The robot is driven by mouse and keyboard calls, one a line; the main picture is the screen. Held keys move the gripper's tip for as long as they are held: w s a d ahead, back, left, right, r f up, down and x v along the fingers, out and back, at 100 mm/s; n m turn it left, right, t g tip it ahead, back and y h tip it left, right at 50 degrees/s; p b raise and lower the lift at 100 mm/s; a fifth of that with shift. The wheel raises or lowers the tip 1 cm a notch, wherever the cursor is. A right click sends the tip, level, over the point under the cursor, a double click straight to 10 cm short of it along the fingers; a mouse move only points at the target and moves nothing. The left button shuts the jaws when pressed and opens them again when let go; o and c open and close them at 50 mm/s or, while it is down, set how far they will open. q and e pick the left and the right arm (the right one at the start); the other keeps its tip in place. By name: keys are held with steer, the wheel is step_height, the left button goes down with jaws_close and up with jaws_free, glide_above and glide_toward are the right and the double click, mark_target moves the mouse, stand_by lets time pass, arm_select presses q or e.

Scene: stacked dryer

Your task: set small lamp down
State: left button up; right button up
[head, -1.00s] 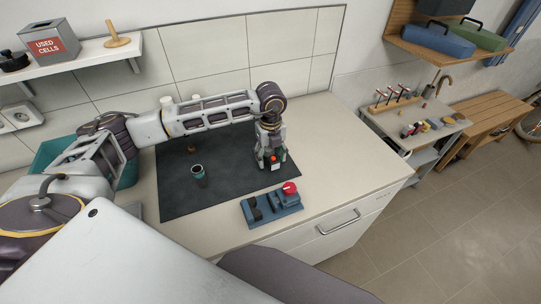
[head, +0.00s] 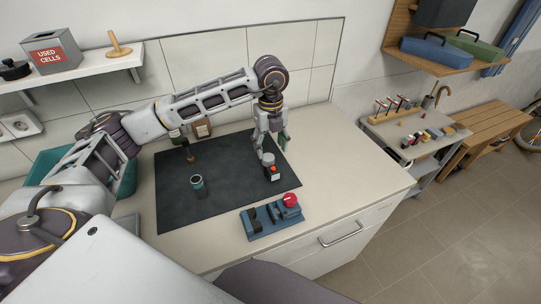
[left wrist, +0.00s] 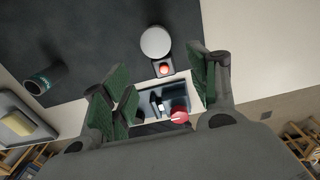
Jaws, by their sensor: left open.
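The small lamp (head: 271,172), a dark body with a pale round part and a red-orange spot, stands on the right part of the dark mat (head: 225,212). It also shows in the left wrist view (left wrist: 156,43), beyond my fingertips. My left gripper (head: 271,143) is open and empty, just above and behind the lamp in the head view. In the left wrist view its green-padded fingers (left wrist: 160,84) are spread wide with nothing between them. I cannot tell whether a finger still touches the lamp. My right gripper is not in view.
A blue device with a red knob (head: 272,217) sits at the counter's front edge. The counter (head: 345,180) right of the mat is clear.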

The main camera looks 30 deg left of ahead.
arm_select(q)
steer(key=shift+r, duration=1.4)
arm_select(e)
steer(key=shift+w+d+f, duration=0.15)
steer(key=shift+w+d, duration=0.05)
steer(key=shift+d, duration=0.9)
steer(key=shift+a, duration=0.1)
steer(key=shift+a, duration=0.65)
arm_select(q)
steer(key=shift+s+f, duration=0.1)
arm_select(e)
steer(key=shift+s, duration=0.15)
